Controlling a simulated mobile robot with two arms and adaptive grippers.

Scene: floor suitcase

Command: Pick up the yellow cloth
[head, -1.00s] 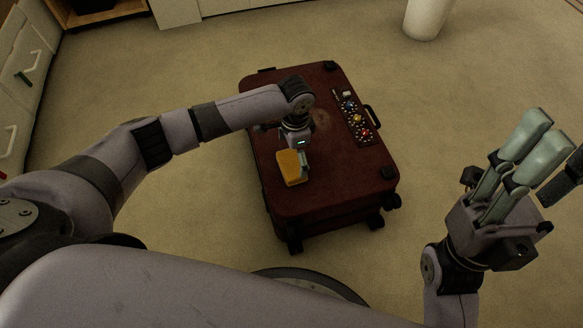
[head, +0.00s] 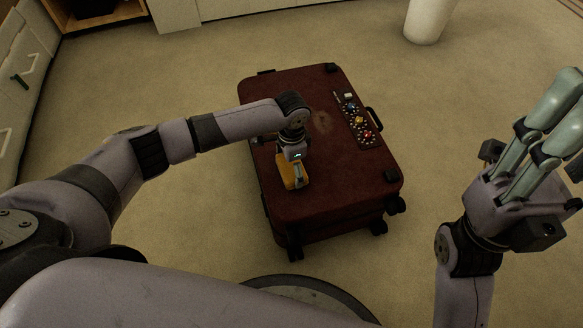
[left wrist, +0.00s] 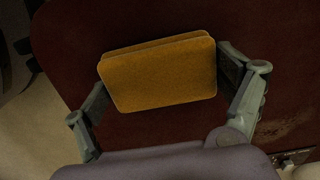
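The yellow cloth (head: 287,174), a thick folded block, is on the dark red suitcase (head: 335,200), near its left front part. My left gripper (head: 293,172) is right above it, pointing down. In the left wrist view, the yellow cloth (left wrist: 158,75) sits between the two widely spaced fingers of my left gripper (left wrist: 163,80), slightly tilted to them. The left fingertip is partly hidden at the cloth's edge. The right finger is close beside the other edge; firm contact cannot be told.
A dark strip with several small colourful items (head: 359,122) lies on the right side of the suitcase. A white cylinder (head: 428,20) stands behind on the carpet, and white drawers (head: 18,85) are at the left. Carpet around the suitcase is clear.

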